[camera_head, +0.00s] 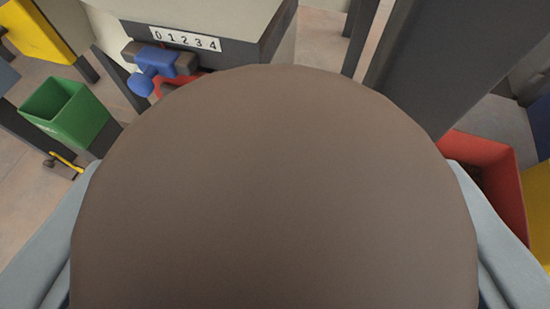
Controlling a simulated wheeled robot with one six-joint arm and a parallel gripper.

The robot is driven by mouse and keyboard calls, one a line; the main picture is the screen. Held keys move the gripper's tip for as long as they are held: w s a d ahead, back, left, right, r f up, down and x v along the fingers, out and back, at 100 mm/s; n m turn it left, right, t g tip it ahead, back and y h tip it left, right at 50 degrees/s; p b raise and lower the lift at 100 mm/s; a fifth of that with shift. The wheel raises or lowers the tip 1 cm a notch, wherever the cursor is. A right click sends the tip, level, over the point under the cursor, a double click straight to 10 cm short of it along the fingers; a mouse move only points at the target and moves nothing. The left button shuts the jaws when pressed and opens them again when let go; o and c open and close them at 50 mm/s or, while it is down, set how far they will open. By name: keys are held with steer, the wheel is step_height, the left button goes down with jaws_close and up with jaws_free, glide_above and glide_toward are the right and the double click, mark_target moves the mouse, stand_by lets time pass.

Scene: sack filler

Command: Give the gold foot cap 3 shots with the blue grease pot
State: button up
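A large brown, smooth, rounded thing (275,190) fills the middle of the view, very close to the camera. The pale blue-grey fingers of my gripper (273,215) show at its left and right edges. The rounded thing hides their tips, so I cannot tell whether they press on it. I cannot make out a gold foot cap or a blue grease pot; much of the scene ahead is covered.
A pale machine housing carries a plate marked 0 to 4 (185,39), with a blue knob (160,67) and a red part (172,85) below. A green bin (65,112) stands left, a red bin (492,175) right. A dark post (430,60) rises upper right.

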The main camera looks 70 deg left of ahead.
mark_target(284, 93)
steer(key=shift+f, duration=0.4)
steer(key=shift+r, duration=0.15)
stand_by(0.4)
steer(key=shift+r, duration=0.75)
steer(key=shift+r, duration=2.55)
steer(key=shift+f, duration=0.1)
